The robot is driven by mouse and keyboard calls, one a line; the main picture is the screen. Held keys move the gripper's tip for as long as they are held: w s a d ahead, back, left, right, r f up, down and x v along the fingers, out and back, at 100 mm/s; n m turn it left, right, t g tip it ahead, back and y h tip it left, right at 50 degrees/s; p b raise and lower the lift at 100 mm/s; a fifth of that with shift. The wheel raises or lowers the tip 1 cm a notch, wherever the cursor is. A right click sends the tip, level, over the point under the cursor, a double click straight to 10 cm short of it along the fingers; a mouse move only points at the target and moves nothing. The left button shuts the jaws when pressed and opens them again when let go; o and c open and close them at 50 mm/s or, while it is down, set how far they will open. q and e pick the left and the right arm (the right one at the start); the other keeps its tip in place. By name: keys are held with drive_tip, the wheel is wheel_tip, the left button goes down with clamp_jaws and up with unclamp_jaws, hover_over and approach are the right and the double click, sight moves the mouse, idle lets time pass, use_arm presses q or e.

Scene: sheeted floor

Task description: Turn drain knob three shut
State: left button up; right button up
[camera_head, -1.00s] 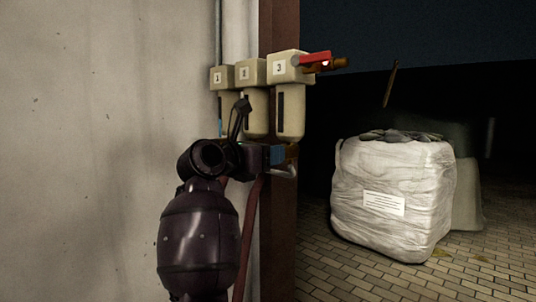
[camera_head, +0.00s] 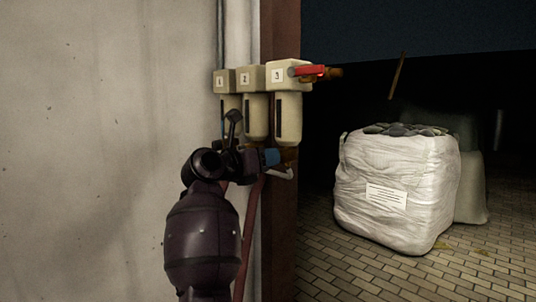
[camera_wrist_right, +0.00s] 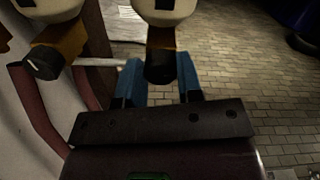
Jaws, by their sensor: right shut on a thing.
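Three pale filter units hang in a row on the wall, labelled 1, 2 and 3. My right gripper (camera_head: 272,157) is just under unit 3. In the right wrist view its blue fingers (camera_wrist_right: 160,78) are on either side of a black drain knob (camera_wrist_right: 160,67), shut on it. This knob hangs below a brass-coloured collar under the pale bowl. The knob's marking is not visible. My left gripper is not in view.
A neighbouring drain knob (camera_wrist_right: 42,63) hangs close by on the left. A pale pipe (camera_wrist_right: 100,62) and a dark red hose (camera_head: 250,230) are near the gripper. A wrapped white bulk bag (camera_head: 397,190) stands on the paved floor (camera_head: 350,270) to the right.

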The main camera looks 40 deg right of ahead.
sight(277, 70)
drive_tip(key=o, duration=0.9)
drive_tip(key=shift+o, duration=0.2)
wheel_tip(277, 70, up, 10)
drive_tip(key=shift+s+f+p, duration=0.15)
drive_tip(key=shift+f+p, duration=0.1)
drive_tip(key=shift+p, duration=0.85)
wheel_tip(277, 70, up, 10)
drive_tip(key=shift+f+p, duration=0.1)
drive_tip(key=shift+p, duration=0.8)
drive_tip(key=shift+r, duration=0.3)
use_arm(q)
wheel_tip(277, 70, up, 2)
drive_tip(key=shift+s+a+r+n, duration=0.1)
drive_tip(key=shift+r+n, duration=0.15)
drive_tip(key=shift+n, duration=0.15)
